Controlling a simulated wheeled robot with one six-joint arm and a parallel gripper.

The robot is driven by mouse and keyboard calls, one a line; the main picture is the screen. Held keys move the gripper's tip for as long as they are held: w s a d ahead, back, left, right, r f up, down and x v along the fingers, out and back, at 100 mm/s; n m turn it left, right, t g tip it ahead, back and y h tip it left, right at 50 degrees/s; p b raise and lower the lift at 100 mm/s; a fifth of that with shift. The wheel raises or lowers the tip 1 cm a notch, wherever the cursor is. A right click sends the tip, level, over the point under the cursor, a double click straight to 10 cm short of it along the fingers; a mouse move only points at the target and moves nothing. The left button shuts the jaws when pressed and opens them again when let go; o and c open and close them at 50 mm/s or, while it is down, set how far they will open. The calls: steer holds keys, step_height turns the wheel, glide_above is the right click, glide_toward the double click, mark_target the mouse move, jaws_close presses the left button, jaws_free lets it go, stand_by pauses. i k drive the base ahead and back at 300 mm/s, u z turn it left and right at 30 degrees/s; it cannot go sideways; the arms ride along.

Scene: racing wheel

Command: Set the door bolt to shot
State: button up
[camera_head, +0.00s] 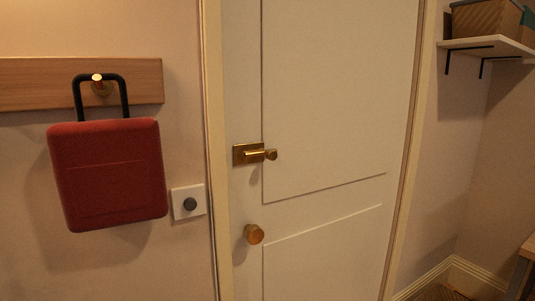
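The brass door bolt (254,154) is on the left side of the white door (325,105), close to the door frame. It has a flat backplate at its left and a bar with a round knob (271,155) at its right end. I cannot tell from this view whether the bar reaches into the frame. A round brass door knob (254,234) sits below the bolt. My gripper is not in view.
A red case (108,175) hangs by its black handle from a peg on a wooden rail (30,84) at left. A wall switch (188,203) is beside the door frame. A shelf (490,46) with a box (485,20) is at upper right.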

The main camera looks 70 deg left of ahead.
mark_target(272, 155)
steer(key=u, duration=0.6)
steer(key=i, duration=0.7)
steer(key=u, duration=1.1)
steer(key=i, duration=0.35)
steer(key=u, duration=0.35)
